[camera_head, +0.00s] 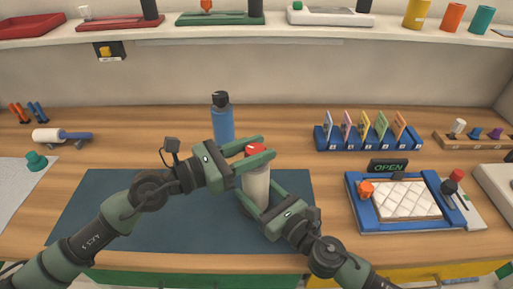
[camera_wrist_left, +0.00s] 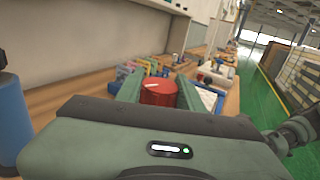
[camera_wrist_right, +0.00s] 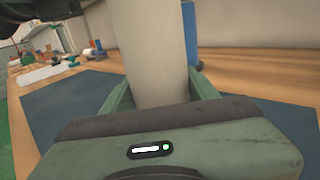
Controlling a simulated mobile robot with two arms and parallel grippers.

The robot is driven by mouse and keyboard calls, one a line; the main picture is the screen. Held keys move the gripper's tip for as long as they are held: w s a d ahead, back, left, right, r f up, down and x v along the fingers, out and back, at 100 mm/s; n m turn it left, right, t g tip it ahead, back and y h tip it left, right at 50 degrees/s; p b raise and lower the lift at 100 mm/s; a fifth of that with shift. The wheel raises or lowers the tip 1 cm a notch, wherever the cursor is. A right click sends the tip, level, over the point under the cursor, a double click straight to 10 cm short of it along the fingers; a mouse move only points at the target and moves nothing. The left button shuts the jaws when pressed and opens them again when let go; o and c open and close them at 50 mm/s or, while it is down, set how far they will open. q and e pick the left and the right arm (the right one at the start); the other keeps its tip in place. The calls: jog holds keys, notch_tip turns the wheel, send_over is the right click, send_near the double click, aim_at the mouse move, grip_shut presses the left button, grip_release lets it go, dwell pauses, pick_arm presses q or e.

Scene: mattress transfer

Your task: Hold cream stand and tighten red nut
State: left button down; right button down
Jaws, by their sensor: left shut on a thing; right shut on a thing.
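The cream stand (camera_head: 256,186) is upright on the dark blue mat (camera_head: 150,215), with the red nut (camera_head: 256,149) at its top. My left gripper (camera_head: 266,150) is shut on the red nut, which shows between its fingers in the left wrist view (camera_wrist_left: 158,93); a white mark is on its top. My right gripper (camera_head: 257,205) is shut on the cream stand lower down; the stand fills the middle of the right wrist view (camera_wrist_right: 151,50). The fingers partly hide the nut and the stand's lower part.
A blue bottle (camera_head: 222,120) stands close behind my left gripper. To the right are a blue rack of coloured cards (camera_head: 368,138), an OPEN sign (camera_head: 388,167) and a blue-framed tray (camera_head: 360,217).

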pick_arm(q)
jog(key=shift+w+f, duration=0.1)
pick_arm(e)
jog(key=shift+r, duration=0.2)
pick_arm(q)
jog(key=shift+f+m+g, duration=0.1)
jog(key=shift+m+g, duration=0.3)
jog(key=shift+a+m+g+h, duration=0.1)
jog(key=shift+m+g+h, duration=0.8)
jog(key=shift+g, duration=0.7)
jog(key=c, duration=0.9)
grip_release()
jog(key=shift+c, duration=0.2)
jog(key=shift+o, duration=0.2)
jog(key=shift+r, duration=0.2)
